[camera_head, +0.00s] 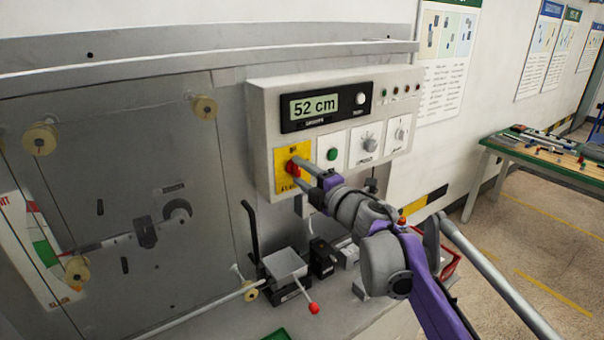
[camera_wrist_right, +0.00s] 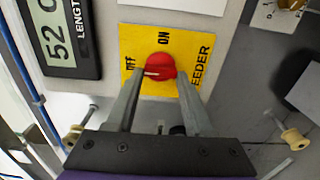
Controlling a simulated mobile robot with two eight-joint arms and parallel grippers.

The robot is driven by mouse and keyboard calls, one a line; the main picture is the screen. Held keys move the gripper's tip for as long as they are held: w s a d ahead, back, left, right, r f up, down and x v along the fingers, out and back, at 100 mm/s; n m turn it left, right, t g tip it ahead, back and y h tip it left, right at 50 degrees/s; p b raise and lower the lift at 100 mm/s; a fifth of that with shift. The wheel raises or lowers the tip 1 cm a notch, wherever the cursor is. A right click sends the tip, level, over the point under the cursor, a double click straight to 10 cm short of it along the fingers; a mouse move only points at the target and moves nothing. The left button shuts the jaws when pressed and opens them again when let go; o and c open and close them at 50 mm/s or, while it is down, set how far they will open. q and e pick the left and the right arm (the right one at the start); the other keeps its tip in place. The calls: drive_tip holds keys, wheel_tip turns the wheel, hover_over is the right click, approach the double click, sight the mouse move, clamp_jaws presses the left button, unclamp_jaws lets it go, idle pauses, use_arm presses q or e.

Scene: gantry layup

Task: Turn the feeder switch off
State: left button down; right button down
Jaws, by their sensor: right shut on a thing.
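The feeder switch is a red round knob (camera_head: 291,169) on a yellow plate (camera_head: 281,158) at the lower left of the white control box. In the right wrist view the knob (camera_wrist_right: 158,68) shows a short white pointer mark on its left side, towards the word OFF; ON is printed above it and FEEDER to the right. My right gripper (camera_head: 298,167) reaches in from the lower right with its two fingers on either side of the knob, shut on it. In the right wrist view the fingers (camera_wrist_right: 160,78) flank the knob. My left gripper is not in view.
The control box (camera_head: 262,125) also carries a display (camera_head: 314,105) reading 52 cm, a green button (camera_head: 332,154) and two grey dials. Below stands a small device with a red-tipped lever (camera_head: 313,307). A green-edged workbench (camera_head: 545,173) stands at right, with open floor before it.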

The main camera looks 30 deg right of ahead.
drive_tip(key=shift+c, duration=1.4)
unclamp_jaws()
drive_tip(key=s+b, duration=0.1)
drive_tip(key=s, duration=0.9)
drive_tip(key=shift+s+d, duration=0.4)
drive_tip(key=shift+d, duration=0.05)
